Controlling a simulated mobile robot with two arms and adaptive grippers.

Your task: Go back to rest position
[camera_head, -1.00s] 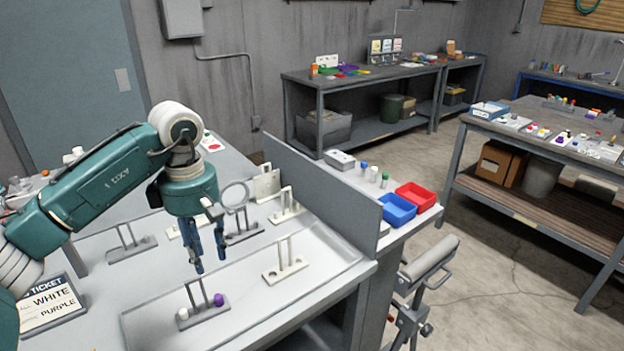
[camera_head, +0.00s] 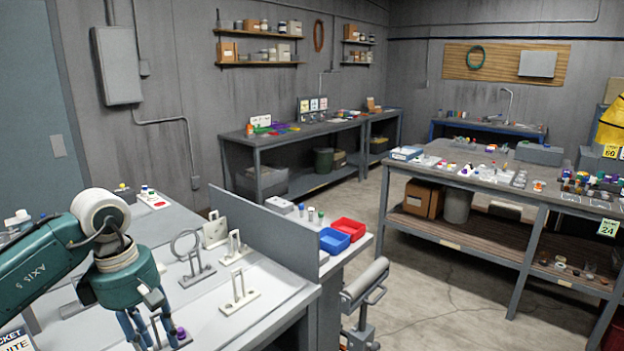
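My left gripper (camera_head: 137,328) hangs at the lower left in the head view, pointing down over the white bench (camera_head: 262,262). Its two blue fingers look apart, with nothing visible between them; the tips are close to the bottom edge. A purple knob (camera_head: 181,333) on a grey stand is just right of the fingers, partly hidden by the gripper. My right gripper is not in view.
A grey divider panel (camera_head: 262,240) runs along the bench. Upright stands, one with a ring (camera_head: 187,245), occupy the bench. Blue (camera_head: 334,241) and red (camera_head: 347,229) bins sit beyond the divider. Open floor lies between the benches.

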